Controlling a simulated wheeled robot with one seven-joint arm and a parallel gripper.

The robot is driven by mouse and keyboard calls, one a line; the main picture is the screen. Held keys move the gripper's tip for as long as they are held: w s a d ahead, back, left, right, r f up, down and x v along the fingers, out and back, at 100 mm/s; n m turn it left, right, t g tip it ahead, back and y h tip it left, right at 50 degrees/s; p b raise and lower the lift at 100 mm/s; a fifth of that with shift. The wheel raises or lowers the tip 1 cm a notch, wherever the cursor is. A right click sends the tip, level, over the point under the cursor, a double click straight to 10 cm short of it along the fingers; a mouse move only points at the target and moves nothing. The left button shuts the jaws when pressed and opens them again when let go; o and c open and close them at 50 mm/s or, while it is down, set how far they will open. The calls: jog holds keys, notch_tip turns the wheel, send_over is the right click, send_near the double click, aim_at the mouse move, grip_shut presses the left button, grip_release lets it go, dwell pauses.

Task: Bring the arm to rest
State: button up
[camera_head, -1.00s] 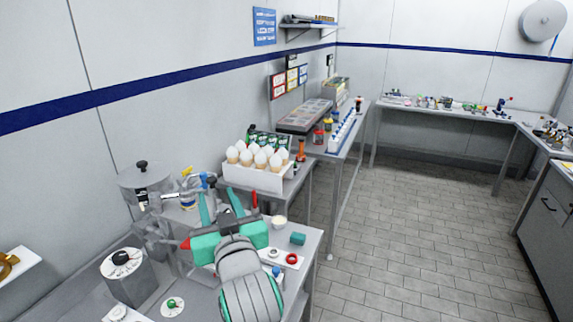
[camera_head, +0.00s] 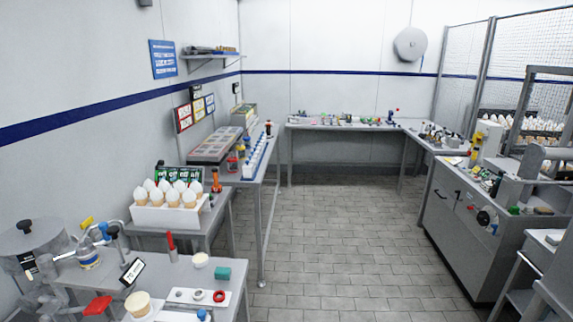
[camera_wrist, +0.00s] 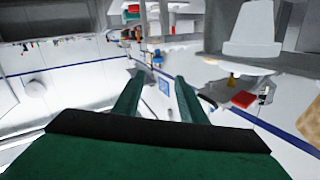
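My gripper (camera_wrist: 159,77) shows only in the wrist view. Its two green fingers stand apart with nothing held between them, so it is open. The arm and gripper are out of the head view. In the wrist view the room appears tipped over, and the fingers point toward the wall with the blue stripe. A pale cone-shaped thing (camera_wrist: 252,30) is at the upper right of that view, apart from the fingers.
A white rack (camera_head: 165,217) holds several white cones. Tiled floor (camera_head: 340,240) lies clear in the middle. A grey cabinet (camera_head: 450,235) stands at right.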

jog(key=s+d+f+m+h, duration=0.2)
jog(key=s+d+f+h, duration=0.2)
jog(key=s+d+f, duration=0.8)
jog(key=s+d+f+h, duration=0.1)
jog(key=s+d, duration=0.2)
jog(key=s, duration=0.7)
jog(key=s+d+f+h, duration=0.1)
jog(key=s+d+f, duration=0.1)
jog(key=s, duration=0.7)
jog(key=shift+s+d+g+h, duration=0.35)
jog(key=shift+d+g+h, duration=0.05)
